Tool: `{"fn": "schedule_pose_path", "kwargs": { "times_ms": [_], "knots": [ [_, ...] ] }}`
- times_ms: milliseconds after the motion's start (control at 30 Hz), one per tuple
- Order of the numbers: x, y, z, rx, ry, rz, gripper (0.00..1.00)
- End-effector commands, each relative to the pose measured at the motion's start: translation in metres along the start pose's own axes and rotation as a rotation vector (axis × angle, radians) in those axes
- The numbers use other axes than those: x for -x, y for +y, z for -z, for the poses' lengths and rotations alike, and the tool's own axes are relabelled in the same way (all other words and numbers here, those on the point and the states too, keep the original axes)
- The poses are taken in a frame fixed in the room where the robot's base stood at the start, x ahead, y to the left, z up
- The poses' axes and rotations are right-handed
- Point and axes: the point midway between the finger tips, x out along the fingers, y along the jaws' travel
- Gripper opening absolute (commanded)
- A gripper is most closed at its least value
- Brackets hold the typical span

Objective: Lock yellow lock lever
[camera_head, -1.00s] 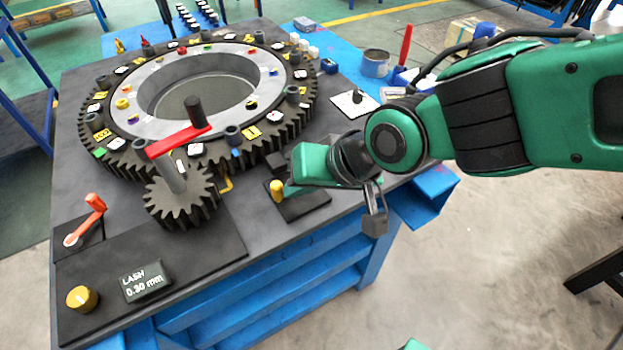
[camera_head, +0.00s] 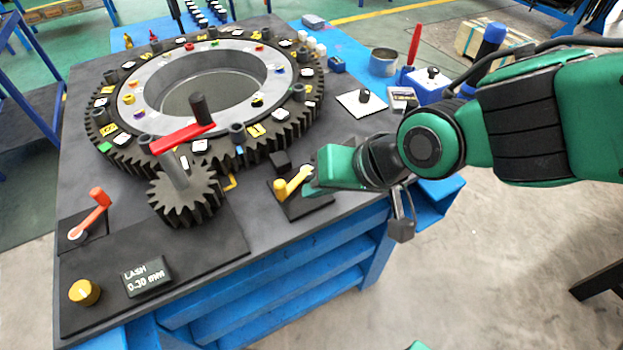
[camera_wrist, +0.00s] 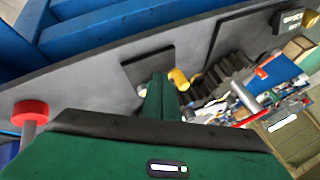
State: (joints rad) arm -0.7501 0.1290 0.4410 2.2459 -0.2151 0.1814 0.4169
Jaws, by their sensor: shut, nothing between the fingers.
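The yellow lock lever (camera_head: 292,184) stands on a small dark plate (camera_head: 312,206) near the table's front right edge. Its yellow arm slants up to the right, and a black block (camera_head: 280,160) sits just behind it. My gripper (camera_head: 308,188) is shut and empty, with its tip close beside the right end of the lever; I cannot tell whether they touch. In the wrist view the yellow lever (camera_wrist: 179,79) shows just right of my green fingers (camera_wrist: 160,98), which hide part of it.
A large ring gear (camera_head: 120,140) and a small pinion (camera_head: 187,196) with a red crank (camera_head: 181,138) stand to the left. An orange lever (camera_head: 91,212), a yellow knob (camera_head: 84,291) and a LASH display (camera_head: 147,276) reading 0.30 mm are at the front left.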

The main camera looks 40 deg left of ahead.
Motion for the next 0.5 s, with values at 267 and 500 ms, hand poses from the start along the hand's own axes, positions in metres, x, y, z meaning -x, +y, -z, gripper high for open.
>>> {"fn": "schedule_pose_path", "kwargs": {
  "times_ms": [267, 500],
  "knots": [
    [0.042, 0.003, -0.006, 0.003, 0.001, -0.001, 0.00],
    [0.078, 0.000, -0.009, 0.003, 0.000, -0.002, 0.00]
  ]
}}
